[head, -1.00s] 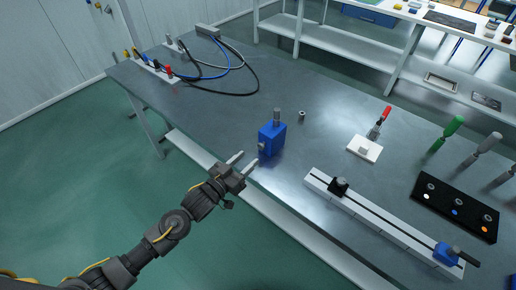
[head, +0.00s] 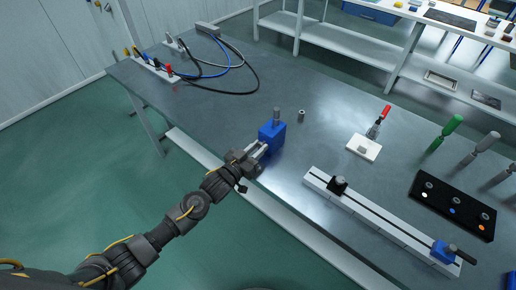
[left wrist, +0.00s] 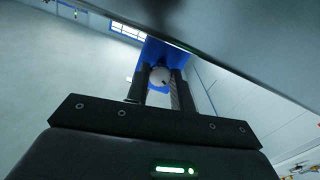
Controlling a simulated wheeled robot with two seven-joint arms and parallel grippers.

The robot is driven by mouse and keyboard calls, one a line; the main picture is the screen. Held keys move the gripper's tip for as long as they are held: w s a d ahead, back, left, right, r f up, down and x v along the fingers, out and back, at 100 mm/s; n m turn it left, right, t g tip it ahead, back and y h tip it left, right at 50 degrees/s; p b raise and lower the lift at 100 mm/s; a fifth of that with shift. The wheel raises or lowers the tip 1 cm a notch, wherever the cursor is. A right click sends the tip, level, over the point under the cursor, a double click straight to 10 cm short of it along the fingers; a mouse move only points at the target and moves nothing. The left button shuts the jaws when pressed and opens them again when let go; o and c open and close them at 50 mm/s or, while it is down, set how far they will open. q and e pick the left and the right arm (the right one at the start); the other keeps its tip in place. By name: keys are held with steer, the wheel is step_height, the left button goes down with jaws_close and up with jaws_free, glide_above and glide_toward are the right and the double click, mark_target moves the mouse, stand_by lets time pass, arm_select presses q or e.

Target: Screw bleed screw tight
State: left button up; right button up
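A blue block (head: 272,134) stands on the grey bench near its front edge, with a grey post (head: 276,115) on top. A round grey knob (left wrist: 159,77), which looks like the bleed screw, sticks out of the side of the block facing me. My left gripper (head: 262,150) reaches in from the left at this side. In the left wrist view its two dark fingers (left wrist: 160,88) lie on either side of the knob, close against it, and look shut on it. In the head view the gripper hides the knob. My right gripper is not in view.
A small grey cylinder (head: 301,116) stands right of the block. A white rail with a blue clamp (head: 445,252) lies at the right, near a black tray (head: 455,206) and a red-handled clamp (head: 378,122). Cables (head: 245,75) lie at the back left.

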arm_select(q)
steer(key=shift+c, duration=1.4)
steer(key=shift+m, duration=0.3)
jaws_close()
steer(key=m, duration=0.2)
steer(key=shift+m, duration=2.1)
steer(key=o, duration=1)
jaws_free()
